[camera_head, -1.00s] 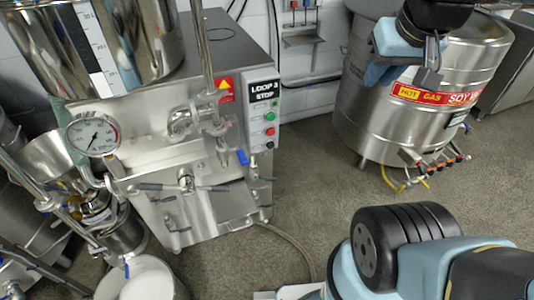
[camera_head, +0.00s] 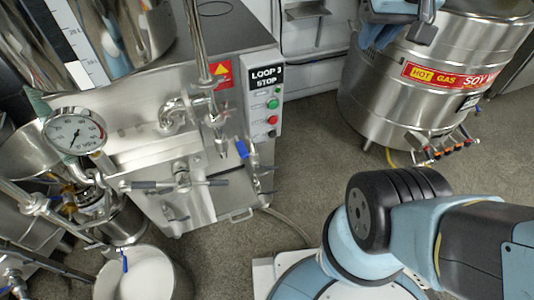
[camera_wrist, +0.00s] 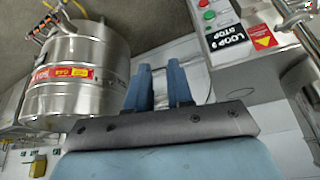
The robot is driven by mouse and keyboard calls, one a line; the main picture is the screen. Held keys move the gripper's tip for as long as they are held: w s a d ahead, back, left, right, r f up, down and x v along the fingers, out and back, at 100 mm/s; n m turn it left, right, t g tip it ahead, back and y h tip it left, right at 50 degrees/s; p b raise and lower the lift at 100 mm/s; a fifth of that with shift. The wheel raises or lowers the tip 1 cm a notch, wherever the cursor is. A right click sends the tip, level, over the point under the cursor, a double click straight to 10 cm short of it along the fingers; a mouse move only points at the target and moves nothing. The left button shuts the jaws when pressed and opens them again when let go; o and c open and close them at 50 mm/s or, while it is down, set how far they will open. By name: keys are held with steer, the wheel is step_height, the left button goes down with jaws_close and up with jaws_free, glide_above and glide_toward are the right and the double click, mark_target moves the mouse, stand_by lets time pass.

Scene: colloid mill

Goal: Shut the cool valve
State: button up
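No readable label marks the cool valve, so I cannot tell which valve it is. On the mill (camera_head: 155,140), a valve with a blue lever (camera_head: 241,149) hangs at the right of the front, below the pipes. A T-handled valve (camera_head: 183,180) sits at the front centre. Another small blue handle (camera_head: 124,262) shows by the bucket at the lower left. In the wrist view, the blue fingers of my gripper (camera_wrist: 160,75) are apart, with a narrow empty gap. They point between the steel drum and the mill's control panel, touching nothing visible.
The "LOOP 3 STOP" panel (camera_head: 265,90) has green and red buttons. A pressure gauge (camera_head: 75,133) is at the left. A steel drum (camera_head: 420,100) marked hot gas, with several small taps (camera_head: 445,148), stands at the right. A white-filled bucket (camera_head: 145,275) is lower left. Floor between mill and drum is clear.

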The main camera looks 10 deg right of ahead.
steer(key=w+a+f+m+g+y, duration=0.1)
steer(key=w+f+g, duration=0.2)
steer(key=w+f, duration=0.3)
steer(key=w+f+m+g+y, duration=0.2)
steer(key=w+f+g, duration=0.15)
steer(key=w, duration=0.45)
steer(key=w+f+m+g+y, duration=0.1)
steer(key=w+f+g+y, duration=0.1)
steer(key=w+f, duration=0.35)
steer(key=w+f+m+g+y, duration=0.1)
steer(key=w+f+g, duration=0.15)
steer(key=f, duration=0.65)
steer(key=m+y, duration=1)
steer(key=y, duration=0.1)
glide_toward(268, 169)
steer(key=shift+t, duration=0.4)
steer(key=x, duration=0.9)
steer(key=shift+a+f, duration=0.2)
steer(key=shift+a, duration=0.2)
jaws_close()
steer(key=shift+w, duration=0.1)
